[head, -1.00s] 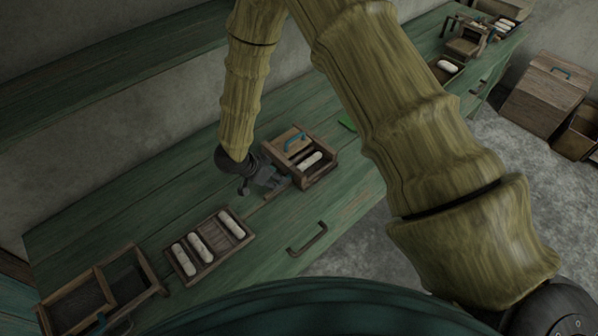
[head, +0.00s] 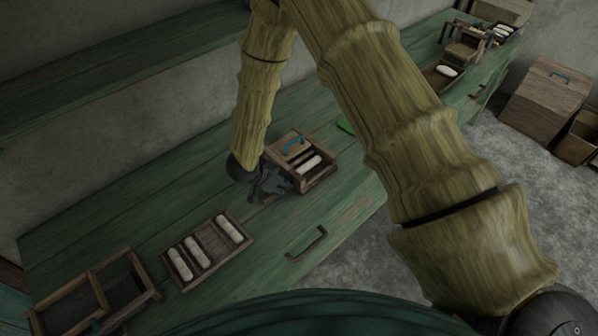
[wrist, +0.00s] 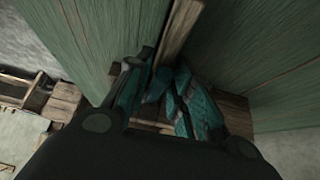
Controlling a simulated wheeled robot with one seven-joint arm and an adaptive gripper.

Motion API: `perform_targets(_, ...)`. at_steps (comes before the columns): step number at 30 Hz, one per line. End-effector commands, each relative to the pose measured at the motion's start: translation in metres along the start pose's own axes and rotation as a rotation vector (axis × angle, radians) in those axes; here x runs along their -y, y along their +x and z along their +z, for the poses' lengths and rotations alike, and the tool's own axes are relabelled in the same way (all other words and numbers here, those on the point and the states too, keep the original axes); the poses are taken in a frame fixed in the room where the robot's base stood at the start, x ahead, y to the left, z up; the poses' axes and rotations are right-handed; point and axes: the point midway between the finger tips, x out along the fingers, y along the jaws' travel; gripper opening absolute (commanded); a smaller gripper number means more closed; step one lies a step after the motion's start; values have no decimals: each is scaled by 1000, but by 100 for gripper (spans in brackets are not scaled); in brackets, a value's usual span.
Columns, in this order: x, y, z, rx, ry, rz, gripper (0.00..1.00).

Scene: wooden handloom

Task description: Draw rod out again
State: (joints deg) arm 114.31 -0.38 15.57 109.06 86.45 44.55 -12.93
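A wooden box (head: 322,177) with a blue-handled wooden lid (head: 282,146) stands on the green bench, with a white roll (head: 308,164) in its open front part. My gripper (head: 272,186) is low over the bench, right beside the box's left side. In the head view my gripper hides the rod.
A tray (head: 166,260) with several compartments and white rolls lies on the bench left of my gripper. A divided wooden frame (head: 88,296) is at the near left. A dark drawer handle (head: 307,243) sits at the front. Bare bench (head: 130,215) lies behind the tray.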

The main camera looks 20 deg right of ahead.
Motion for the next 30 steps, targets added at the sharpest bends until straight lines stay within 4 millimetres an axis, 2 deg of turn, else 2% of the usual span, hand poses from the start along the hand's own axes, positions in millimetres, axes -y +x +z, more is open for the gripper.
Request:
perform_targets(1, 0, 0, 0, 0, 0, 0, 8)
perform_targets(3, 0, 0, 0, 0, 0, 0, 0)
perform_targets(10, 0, -4, 5, 0, -1, 0, 0)
perform_targets(30, 0, -46, 73, 0, -1, -1, 0)
